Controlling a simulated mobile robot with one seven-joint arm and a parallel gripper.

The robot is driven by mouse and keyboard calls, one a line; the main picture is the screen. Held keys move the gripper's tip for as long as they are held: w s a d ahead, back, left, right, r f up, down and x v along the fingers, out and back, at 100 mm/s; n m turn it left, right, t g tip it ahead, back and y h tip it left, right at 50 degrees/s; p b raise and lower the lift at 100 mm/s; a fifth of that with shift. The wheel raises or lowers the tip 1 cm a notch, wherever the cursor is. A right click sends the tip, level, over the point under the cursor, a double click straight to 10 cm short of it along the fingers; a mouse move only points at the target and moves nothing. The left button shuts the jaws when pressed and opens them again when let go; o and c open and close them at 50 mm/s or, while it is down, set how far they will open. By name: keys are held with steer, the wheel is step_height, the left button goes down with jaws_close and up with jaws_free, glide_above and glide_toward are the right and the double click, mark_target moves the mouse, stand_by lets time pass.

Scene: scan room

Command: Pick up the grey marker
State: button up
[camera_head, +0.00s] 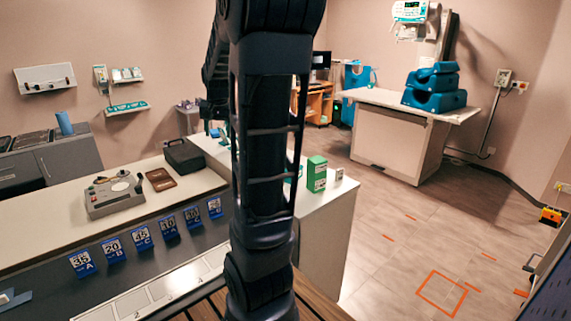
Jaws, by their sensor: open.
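I cannot make out a grey marker in the camera_head view. It may be hidden behind my arm or too small to tell. My dark arm rises through the middle of the picture and hides part of the counter (40,212) behind it. The arm bends at the top edge, and a dark lower part of it shows around the upper left of the column. I cannot see my gripper's fingers.
A grey control box (115,197), a brown pad (160,180) and a black case (184,157) are on the counter. Blue number cards (140,238) line its front. A green box (316,174) stands right of my arm. The floor (400,235) at right is mostly clear.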

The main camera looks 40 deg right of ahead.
steer(key=w+d+f+m+g+h, duration=0.15)
steer(key=w+d+f, duration=0.3)
steer(key=d, duration=0.45)
steer(key=w+d+f+m, duration=0.3)
steer(key=w+d, duration=0.3)
steer(key=d, duration=0.2)
steer(key=w+d+f+m, duration=0.1)
steer(key=d+f, duration=0.5)
steer(key=d, duration=0.1)
steer(key=w+d+f+m+g+h, duration=0.1)
steer(key=d+f+m, duration=0.1)
steer(key=d+f, duration=0.4)
steer(key=w+d+f+m+h, duration=0.1)
steer(key=w+d+f, duration=0.1)
steer(key=d+f, duration=0.4)
steer(key=shift+d+f+m+g, duration=0.1)
steer(key=shift+d+m+g, duration=0.2)
steer(key=shift+d, duration=1.9)
steer(key=shift+d+x, duration=0.15)
steer(key=shift+x, duration=1.1)
steer(key=shift+d+x, duration=0.2)
steer(key=shift+x, duration=1.05)
steer(key=shift+s, duration=0.1)
steer(key=c, duration=1.1)
